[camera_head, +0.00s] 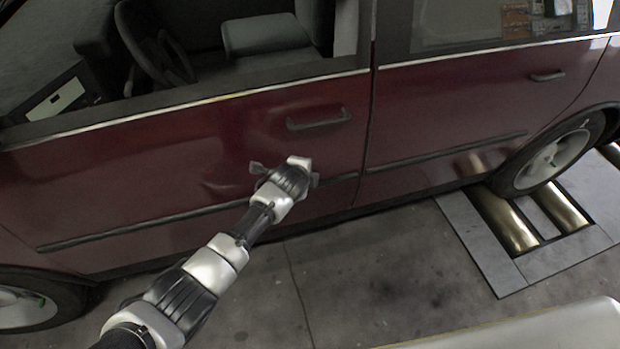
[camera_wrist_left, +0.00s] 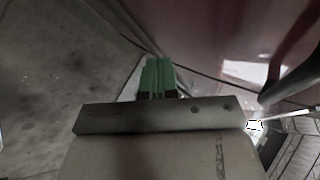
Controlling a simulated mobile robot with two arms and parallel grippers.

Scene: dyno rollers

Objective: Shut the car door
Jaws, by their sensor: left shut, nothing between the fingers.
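The car's dark red front door (camera_head: 230,130) fills the left and middle of the head view, with a dark handle (camera_head: 318,119) near its rear edge. That edge lies close to the rear door (camera_head: 450,105) along a dark seam; I cannot tell whether it is latched. My left gripper (camera_head: 283,168) is in front of the door panel, below and left of the handle; contact is unclear. In the left wrist view its green fingers (camera_wrist_left: 158,76) are together and empty, with red bodywork (camera_wrist_left: 220,35) beyond them. My right gripper is in neither view.
The rear wheel (camera_head: 550,158) stands by metal rollers (camera_head: 505,220) set in a floor plate at right. The front wheel (camera_head: 35,303) shows at lower left. A pale surface (camera_head: 540,330) edges the bottom right. Grey floor (camera_head: 370,270) beside the car is clear.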

